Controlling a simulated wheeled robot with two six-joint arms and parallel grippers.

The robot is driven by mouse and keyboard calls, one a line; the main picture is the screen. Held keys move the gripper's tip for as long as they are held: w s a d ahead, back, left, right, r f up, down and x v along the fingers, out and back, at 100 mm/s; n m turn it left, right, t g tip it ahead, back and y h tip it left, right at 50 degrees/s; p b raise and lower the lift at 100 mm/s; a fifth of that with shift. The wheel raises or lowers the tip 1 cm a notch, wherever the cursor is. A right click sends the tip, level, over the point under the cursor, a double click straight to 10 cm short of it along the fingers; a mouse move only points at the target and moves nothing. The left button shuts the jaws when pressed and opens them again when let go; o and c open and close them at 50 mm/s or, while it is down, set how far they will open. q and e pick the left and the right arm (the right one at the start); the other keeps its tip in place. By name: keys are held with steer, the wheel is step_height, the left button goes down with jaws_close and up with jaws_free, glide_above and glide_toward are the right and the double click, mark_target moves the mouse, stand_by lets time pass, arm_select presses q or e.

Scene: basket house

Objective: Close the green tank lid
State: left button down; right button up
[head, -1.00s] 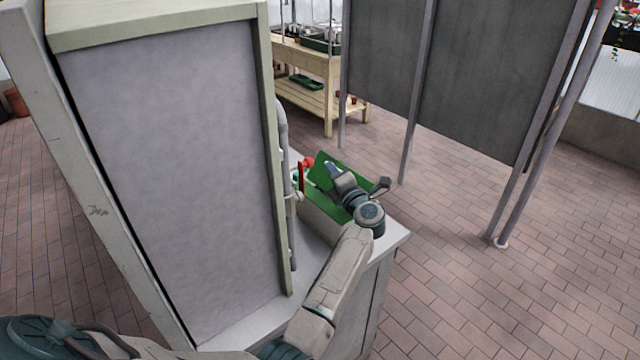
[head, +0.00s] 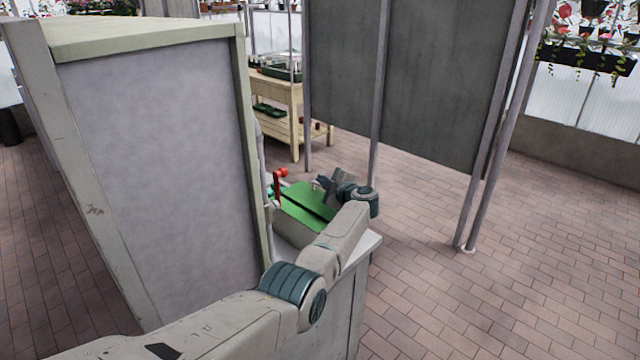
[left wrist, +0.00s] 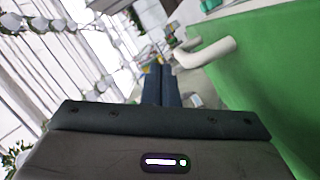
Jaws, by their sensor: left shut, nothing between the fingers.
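The green tank lid (head: 312,196) lies on top of the tank beside the cabinet and looks nearly flat in the head view. A dark line runs across the green, and I cannot tell whether the lid is fully down. My left gripper (head: 320,182) is at the lid's far right edge, partly hidden by its own wrist. In the left wrist view my left gripper (left wrist: 161,84) is shut and empty. A large green surface (left wrist: 262,85) with a pale curved handle or pipe (left wrist: 207,52) is just right of the fingers. Contact is unclear. My right gripper is out of view.
A tall grey-panelled cabinet (head: 160,170) stands left of the tank. A red valve lever (head: 277,185) rises beside the lid. Dark panels on posts (head: 415,90) and a wooden bench (head: 285,110) stand behind. The brick floor at right is clear.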

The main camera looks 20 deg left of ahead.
arm_select(q)
steer(key=shift+w+d+f+b, duration=0.1)
steer(key=shift+w+f+b, duration=0.2)
steer(key=shift+f, duration=0.1)
stand_by(0.4)
